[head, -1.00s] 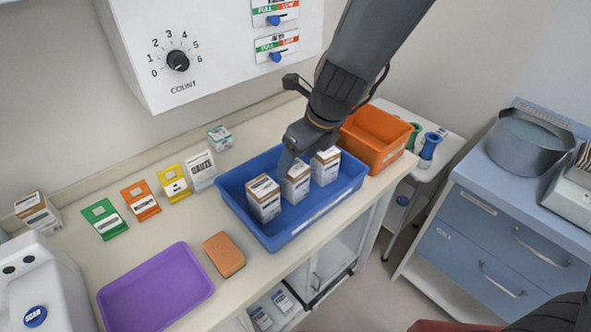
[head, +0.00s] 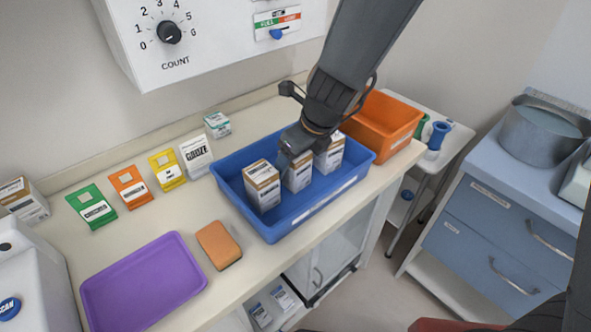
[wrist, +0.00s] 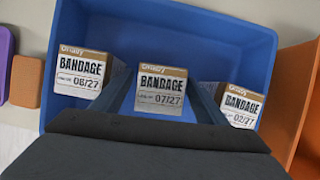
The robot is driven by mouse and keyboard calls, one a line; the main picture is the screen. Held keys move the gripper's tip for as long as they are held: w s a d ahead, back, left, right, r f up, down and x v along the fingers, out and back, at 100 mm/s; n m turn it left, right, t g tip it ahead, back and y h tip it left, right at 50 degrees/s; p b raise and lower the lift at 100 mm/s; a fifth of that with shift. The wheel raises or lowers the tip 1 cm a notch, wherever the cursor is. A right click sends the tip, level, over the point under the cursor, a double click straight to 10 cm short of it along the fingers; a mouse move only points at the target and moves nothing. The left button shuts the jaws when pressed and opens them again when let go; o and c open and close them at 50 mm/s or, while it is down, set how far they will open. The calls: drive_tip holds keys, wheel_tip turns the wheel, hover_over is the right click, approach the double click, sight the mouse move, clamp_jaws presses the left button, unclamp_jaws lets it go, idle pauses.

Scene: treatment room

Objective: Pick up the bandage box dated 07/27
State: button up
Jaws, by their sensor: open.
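The bandage box dated 07/27 (wrist: 161,90) stands upright in the middle of a row of three in the blue bin (wrist: 190,30). It also shows in the head view (head: 298,175), partly hidden by my gripper (head: 290,153). In the wrist view my gripper (wrist: 164,92) is open, with one finger on each side of this box. I cannot tell whether the fingers touch it. A box that seems to read 08/27 (wrist: 82,74) stands on the left, and one reading 02/27 (wrist: 241,104) on the right, close to the right finger.
An orange bin (head: 385,125) stands right of the blue bin. A brown sponge-like block (head: 219,245) and a purple tray (head: 145,283) lie to the left. A gauze pack (head: 195,156) and coloured cards stand behind. The white wall unit (head: 225,50) hangs above the counter.

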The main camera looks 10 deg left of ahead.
drive_tip(key=b+x, duration=0.1)
drive_tip(key=x, duration=0.2)
drive_tip(key=shift+a+f, duration=0.1)
drive_tip(key=shift+f, duration=0.05)
drive_tip(key=c, duration=1.2)
